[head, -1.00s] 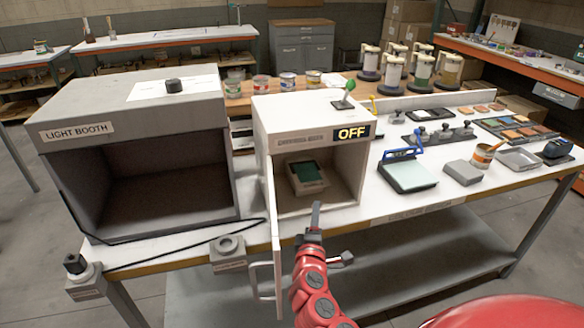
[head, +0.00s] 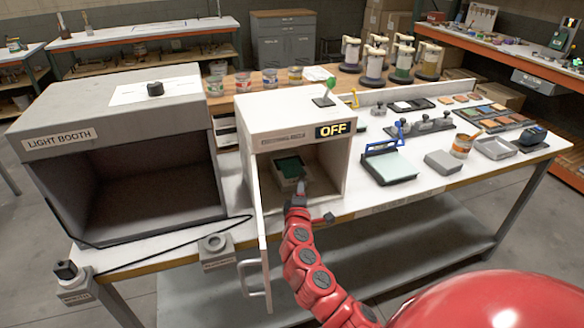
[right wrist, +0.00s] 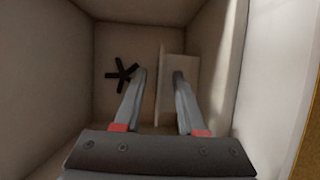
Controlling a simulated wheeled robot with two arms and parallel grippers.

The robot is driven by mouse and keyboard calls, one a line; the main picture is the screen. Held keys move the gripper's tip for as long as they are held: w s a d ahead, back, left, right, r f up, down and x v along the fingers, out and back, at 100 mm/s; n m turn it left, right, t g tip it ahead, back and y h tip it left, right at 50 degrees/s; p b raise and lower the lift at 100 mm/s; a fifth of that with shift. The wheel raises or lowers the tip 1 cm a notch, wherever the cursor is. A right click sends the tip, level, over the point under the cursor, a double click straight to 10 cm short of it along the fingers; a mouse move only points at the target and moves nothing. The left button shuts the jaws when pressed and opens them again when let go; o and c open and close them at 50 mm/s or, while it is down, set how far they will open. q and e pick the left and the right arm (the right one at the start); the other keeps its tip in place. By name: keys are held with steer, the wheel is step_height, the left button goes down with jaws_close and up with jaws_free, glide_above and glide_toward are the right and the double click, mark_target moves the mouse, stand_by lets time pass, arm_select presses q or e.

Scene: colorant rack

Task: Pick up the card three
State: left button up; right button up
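A card with a dark green patch and pale border (head: 290,168) stands tilted inside the open white cabinet marked OFF; I cannot read a number on it. My right gripper (head: 302,187) reaches through the cabinet opening, in front of the card's lower right. In the right wrist view my right gripper (right wrist: 160,76) is open. A thin pale upright edge shows between its fingers, and a pale flat panel (right wrist: 181,66) is partly behind the right finger. I cannot tell whether either finger touches it. My left gripper is not in view.
The cabinet's side wall (head: 338,170) is close on the right, and its open door (head: 263,240) hangs on the left. A black fan-like shape (right wrist: 124,75) is on the back wall. The grey light booth (head: 130,150) stands left.

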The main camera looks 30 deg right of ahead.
steer(key=shift+x, duration=1.05)
steer(key=shift+s, duration=0.1)
steer(key=shift+c, duration=0.3)
jaws_close()
